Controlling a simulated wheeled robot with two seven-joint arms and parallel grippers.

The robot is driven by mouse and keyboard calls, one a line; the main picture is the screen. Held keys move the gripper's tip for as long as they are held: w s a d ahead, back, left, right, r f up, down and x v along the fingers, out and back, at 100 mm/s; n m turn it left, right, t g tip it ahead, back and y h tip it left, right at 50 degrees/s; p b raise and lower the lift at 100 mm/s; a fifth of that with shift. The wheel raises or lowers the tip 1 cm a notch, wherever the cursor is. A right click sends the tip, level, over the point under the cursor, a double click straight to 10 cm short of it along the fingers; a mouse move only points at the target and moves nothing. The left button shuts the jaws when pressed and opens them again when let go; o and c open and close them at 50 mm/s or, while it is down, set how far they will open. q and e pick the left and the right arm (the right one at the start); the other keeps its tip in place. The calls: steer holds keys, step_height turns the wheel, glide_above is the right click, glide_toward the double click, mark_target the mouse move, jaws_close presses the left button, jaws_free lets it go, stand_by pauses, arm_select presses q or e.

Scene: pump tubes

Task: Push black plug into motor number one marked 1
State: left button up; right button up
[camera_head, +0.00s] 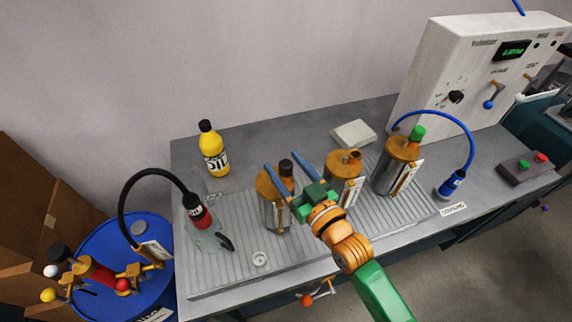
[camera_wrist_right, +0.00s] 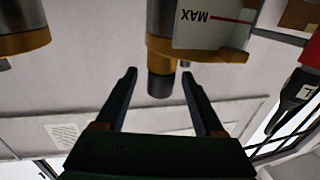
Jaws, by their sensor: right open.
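Three metal canister motors with orange-brown tops stand in a row on the ribbed tray. The left motor (camera_head: 273,212) has a black plug (camera_head: 286,168) upright on its top. The middle motor (camera_head: 345,178) has a bare brown port, and the right motor (camera_head: 396,172) has a green plug (camera_head: 417,133). In the right wrist view, the plug (camera_wrist_right: 160,86) shows between the fingertips, apart from both, below the upside-down motor (camera_wrist_right: 200,45). My left gripper is not in view.
A yellow bottle (camera_head: 214,150) stands behind the tray (camera_head: 240,265). A blue hose (camera_head: 466,130) and a white control box (camera_head: 470,75) are at the right.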

mark_target(290, 172)
steer(key=b+v, duration=0.1)
steer(key=v, duration=0.5)
steer(key=shift+s+d+f, duration=0.15)
steer(key=shift+s+d, duration=0.15)
steer(key=shift+s, duration=0.1)
steer(key=shift+w, duration=0.1)
stand_by(0.3)
